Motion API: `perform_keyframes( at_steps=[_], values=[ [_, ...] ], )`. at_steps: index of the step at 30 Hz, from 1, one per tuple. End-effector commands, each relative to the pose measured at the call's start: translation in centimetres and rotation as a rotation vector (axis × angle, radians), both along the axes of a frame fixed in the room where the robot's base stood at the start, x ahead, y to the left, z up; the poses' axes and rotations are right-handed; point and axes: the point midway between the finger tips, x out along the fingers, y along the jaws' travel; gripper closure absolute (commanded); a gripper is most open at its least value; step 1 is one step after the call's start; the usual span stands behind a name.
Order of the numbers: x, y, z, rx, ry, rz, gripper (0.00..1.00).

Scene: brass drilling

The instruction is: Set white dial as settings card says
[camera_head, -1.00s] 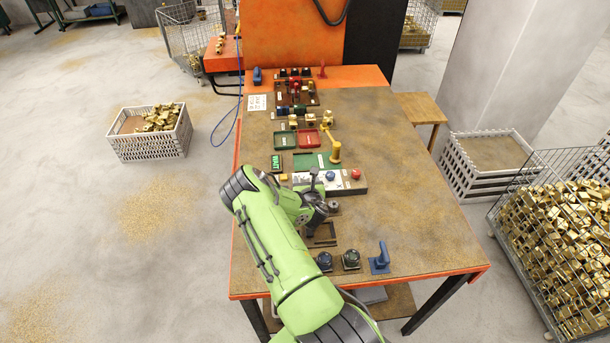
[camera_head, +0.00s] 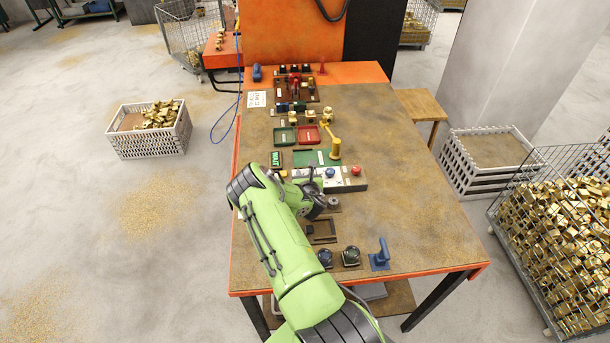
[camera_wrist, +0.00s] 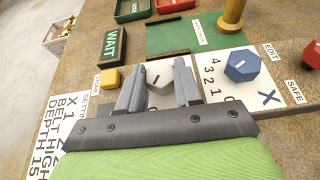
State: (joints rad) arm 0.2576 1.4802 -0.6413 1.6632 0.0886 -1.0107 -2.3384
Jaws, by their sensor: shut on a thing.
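The white dial (camera_wrist: 158,75) sits on the white control panel (camera_wrist: 203,92), with a short dark mark on its top. My gripper (camera_wrist: 160,84) is shut on the dial, one finger on each side. The fingers and palm hide its lower part and much of the scale around it. The settings card (camera_wrist: 65,130) lies at the left in the wrist view, partly cut off and covered. Its legible text includes "X 1", "BELT HIGH" and "DEPTH 15". In the head view my arm hides the dial.
A blue hexagonal dial (camera_wrist: 240,66) marked X, with numbers 0 to 4, is right of my gripper. A yellow button (camera_wrist: 107,79) and green WAIT sign (camera_wrist: 115,45) are at its left.

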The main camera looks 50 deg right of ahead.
Motion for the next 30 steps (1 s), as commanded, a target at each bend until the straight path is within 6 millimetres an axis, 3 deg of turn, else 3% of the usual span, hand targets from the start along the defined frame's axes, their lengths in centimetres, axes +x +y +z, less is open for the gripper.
perform_keyframes(
  at_steps=[11,30],
  values=[
    [0.4,0.3,-0.6,-0.003,-0.004,-0.153,0.96],
    [1.3,0.6,-0.4,0.0,-0.007,-0.732,0.96]
  ],
)
